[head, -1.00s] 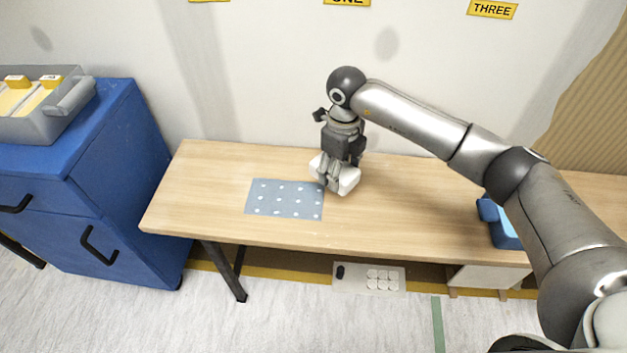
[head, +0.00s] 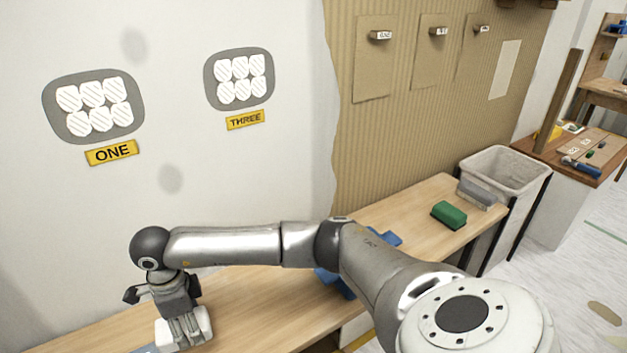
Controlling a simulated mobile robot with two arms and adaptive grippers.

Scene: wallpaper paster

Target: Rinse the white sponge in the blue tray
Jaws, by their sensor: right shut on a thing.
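My right gripper (head: 184,332) is shut on the white sponge (head: 204,322), low over the wooden table (head: 262,308) at the lower left. Whether the sponge touches the table is hard to tell. The blue tray (head: 336,284) stands further right on the table, mostly hidden behind my right arm; only parts of its edges show on both sides of the arm. Its inside is hidden. My left gripper is not in view.
A green block (head: 449,215) and a grey block (head: 476,195) lie at the table's right end. A grey bin (head: 506,168) stands beyond that end. A corner of a blue-grey sheet (head: 145,350) shows at the bottom left. The wall runs along the table's back.

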